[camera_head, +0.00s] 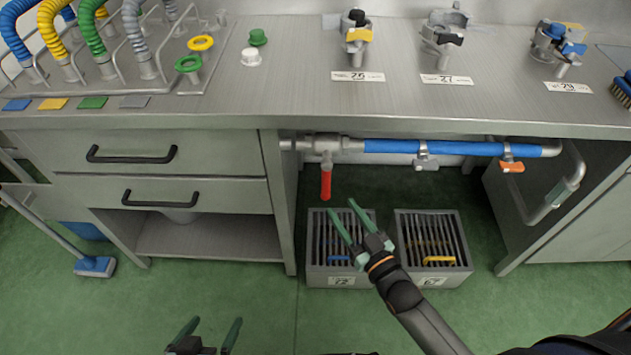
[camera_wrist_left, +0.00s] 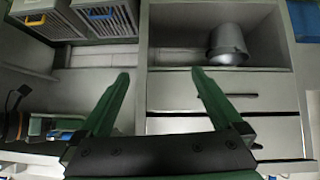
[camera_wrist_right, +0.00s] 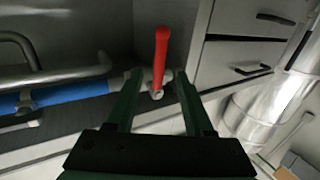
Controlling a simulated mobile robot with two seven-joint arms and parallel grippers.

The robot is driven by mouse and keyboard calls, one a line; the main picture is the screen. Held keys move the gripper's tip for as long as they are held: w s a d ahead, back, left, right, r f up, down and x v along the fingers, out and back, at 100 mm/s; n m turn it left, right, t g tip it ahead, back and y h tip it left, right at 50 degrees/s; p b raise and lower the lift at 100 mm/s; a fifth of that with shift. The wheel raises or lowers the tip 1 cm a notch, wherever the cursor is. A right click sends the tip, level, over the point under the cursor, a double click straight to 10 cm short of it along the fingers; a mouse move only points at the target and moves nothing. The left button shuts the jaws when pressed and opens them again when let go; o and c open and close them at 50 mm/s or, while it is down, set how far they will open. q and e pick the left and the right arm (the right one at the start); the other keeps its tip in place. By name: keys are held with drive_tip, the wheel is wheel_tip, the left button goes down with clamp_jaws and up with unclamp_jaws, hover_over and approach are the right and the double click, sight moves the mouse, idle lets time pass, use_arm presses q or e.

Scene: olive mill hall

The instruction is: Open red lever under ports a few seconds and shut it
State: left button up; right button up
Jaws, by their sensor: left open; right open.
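The red lever (camera_head: 326,182) hangs straight down from a steel valve (camera_head: 327,146) on the pipe under the counter. My right gripper (camera_head: 341,207) is open just below and right of the lever's lower end in the head view. In the right wrist view, the red lever (camera_wrist_right: 161,55) shows beyond and between the open fingertips of my right gripper (camera_wrist_right: 158,76); I cannot see any contact. My left gripper (camera_head: 216,323) is open and empty low in front of the drawers; it also shows open in the left wrist view (camera_wrist_left: 160,75). Ports stand on the counter (camera_head: 290,85) above.
A blue-sleeved pipe (camera_head: 440,148) runs right from the valve, with a small orange handle (camera_head: 511,167) on it. Two slatted crates, left (camera_head: 316,256) and right (camera_head: 457,270), stand on the floor below. Drawers (camera_head: 150,195) are at left.

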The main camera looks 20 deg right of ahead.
sight(328, 188)
drive_tip(key=b+x, duration=0.2)
drive_tip(key=x, duration=0.8)
drive_tip(key=shift+w+f, duration=0.1)
drive_tip(key=shift+w, duration=0.05)
drive_tip(key=shift+w+a, duration=0.15)
drive_tip(key=shift+w, duration=0.2)
use_arm(q)
drive_tip(key=shift+w+a+f+t, duration=0.2)
drive_tip(key=shift+w+f+t, duration=0.15)
drive_tip(key=shift+w, duration=0.2)
use_arm(e)
drive_tip(key=shift+w+a, duration=0.1)
drive_tip(key=shift+w, duration=0.3)
drive_tip(key=c, duration=0.4)
clamp_jaws()
